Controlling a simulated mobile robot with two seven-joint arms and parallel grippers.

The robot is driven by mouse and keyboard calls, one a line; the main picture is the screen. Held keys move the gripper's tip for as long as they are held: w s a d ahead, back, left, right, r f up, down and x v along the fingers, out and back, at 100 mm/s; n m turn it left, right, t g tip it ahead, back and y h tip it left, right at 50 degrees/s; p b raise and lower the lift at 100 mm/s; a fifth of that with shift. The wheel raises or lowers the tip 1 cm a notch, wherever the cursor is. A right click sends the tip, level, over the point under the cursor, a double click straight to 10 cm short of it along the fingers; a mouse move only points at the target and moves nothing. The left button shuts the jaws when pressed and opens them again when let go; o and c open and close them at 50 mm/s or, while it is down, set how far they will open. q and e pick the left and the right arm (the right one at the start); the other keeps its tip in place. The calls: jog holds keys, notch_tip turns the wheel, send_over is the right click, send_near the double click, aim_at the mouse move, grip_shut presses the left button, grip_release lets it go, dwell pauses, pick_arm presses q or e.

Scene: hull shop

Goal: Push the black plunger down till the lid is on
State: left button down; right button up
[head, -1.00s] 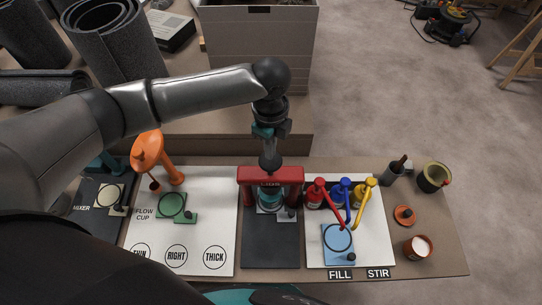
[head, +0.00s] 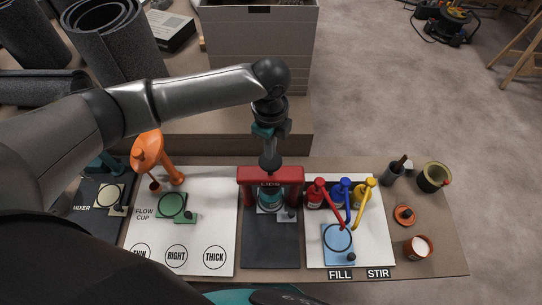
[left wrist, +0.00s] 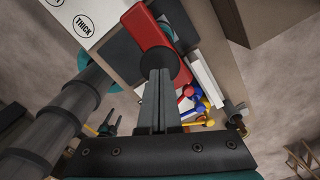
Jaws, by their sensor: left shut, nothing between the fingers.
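The red lid press (head: 270,174) stands on a dark mat (head: 270,250) at the bench's middle. Its black plunger (head: 269,162) sticks up above the red crossbar. A teal can (head: 270,199) stands under the crossbar. The lid's seating is too small to tell. My left gripper (head: 272,147) points down over the press, shut and empty, its tips at the plunger's top. In the left wrist view the fingers (left wrist: 158,85) meet the round black plunger knob (left wrist: 160,63); I cannot tell how hard they press. My right gripper does not show clearly.
Red, blue and yellow pumps (head: 345,192) stand close right of the press. A white flow-cup board (head: 205,243) and an orange stand (head: 150,152) are on the left. A grey crate (head: 260,50) is behind. Small pots (head: 418,248) stand at the right end.

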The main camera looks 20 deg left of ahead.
aim_at(270, 163)
pick_arm(q)
jog(key=shift+f, duration=0.1)
jog(key=shift+f+b, duration=1.15)
jog(key=shift+f, duration=1.4)
jog(key=shift+s+f, duration=0.1)
jog(key=shift+f, duration=0.4)
notch_tip(270, 163, up, 11)
jog(key=p, duration=1.2)
jog(key=shift+r, duration=0.15)
dwell(0.5)
